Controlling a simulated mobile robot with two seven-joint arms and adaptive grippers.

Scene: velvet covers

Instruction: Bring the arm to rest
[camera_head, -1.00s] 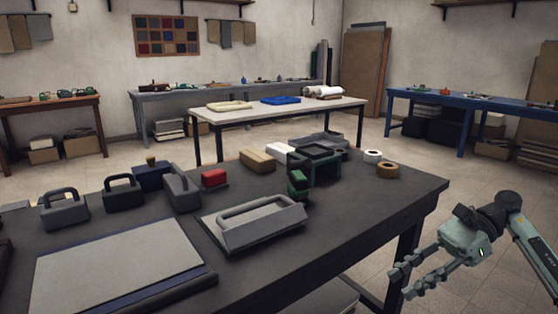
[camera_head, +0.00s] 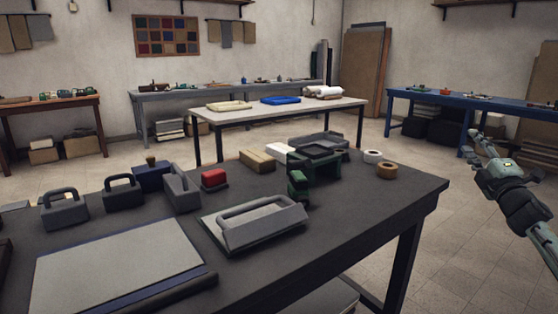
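My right gripper (camera_head: 471,144) is in the head view at the right side, in the air beyond the right end of the dark table (camera_head: 350,238). Its fingers point up and to the left, with a gap between the tips and nothing held. It is clear of the table and everything on it. My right arm comes in from the lower right edge. My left gripper and arm are not in view.
The dark table holds a flat grey board (camera_head: 120,265), a large handled block (camera_head: 253,222), smaller handled blocks, a red block (camera_head: 214,178), a green stand (camera_head: 318,168) and tape rolls (camera_head: 387,170). A blue table (camera_head: 480,108) stands behind my gripper. The floor between is open.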

